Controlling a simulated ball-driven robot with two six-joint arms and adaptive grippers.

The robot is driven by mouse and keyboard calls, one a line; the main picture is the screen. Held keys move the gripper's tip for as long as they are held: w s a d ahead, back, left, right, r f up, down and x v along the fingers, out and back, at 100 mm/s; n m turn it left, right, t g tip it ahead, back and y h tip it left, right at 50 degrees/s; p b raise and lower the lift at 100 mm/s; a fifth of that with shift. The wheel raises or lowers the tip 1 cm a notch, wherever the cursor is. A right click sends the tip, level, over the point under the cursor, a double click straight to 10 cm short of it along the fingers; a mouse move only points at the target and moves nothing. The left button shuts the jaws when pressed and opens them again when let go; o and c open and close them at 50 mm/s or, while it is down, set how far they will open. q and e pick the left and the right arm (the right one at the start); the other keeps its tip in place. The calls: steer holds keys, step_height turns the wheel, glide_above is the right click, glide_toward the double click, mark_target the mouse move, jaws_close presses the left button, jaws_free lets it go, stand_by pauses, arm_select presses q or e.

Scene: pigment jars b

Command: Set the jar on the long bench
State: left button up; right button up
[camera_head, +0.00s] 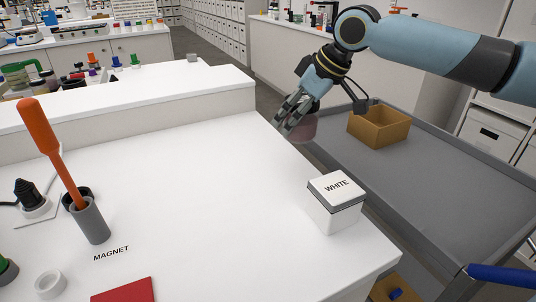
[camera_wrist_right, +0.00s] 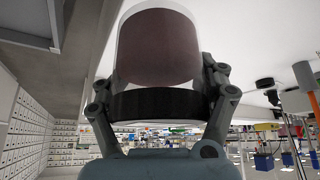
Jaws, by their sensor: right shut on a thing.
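My right gripper (camera_head: 286,122) reaches in from the upper right, by the far right edge of the white bench (camera_head: 200,185). It is shut on a jar (camera_wrist_right: 157,48). In the right wrist view the jar is clear with dark reddish-brown contents, and the fingers (camera_wrist_right: 160,104) close around its black lid. My left gripper is not in view.
A box marked WHITE (camera_head: 335,203) stands near the bench's right edge. An orange-handled tool (camera_head: 45,140) stands in a grey holder (camera_head: 91,220) at left. A tan open box (camera_head: 378,126) sits on the grey trolley (camera_head: 430,190). The bench's middle is clear.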

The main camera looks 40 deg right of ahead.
mark_target(294, 108)
steer(key=w+a+f, duration=0.2)
steer(key=a, duration=0.1)
steer(key=w+a+f, duration=0.1)
steer(key=shift+w+a, duration=0.2)
steer(key=shift+f, duration=2)
steer(key=shift+f, duration=0.15)
steer(key=o, duration=1.4)
steer(key=p+v, duration=0.1)
steer(key=v, duration=1)
steer(key=shift+d+p, duration=0.15)
steer(key=shift+p, duration=0.15)
steer(key=shift+s+r, duration=0.3)
steer(key=shift+r, duration=0.3)
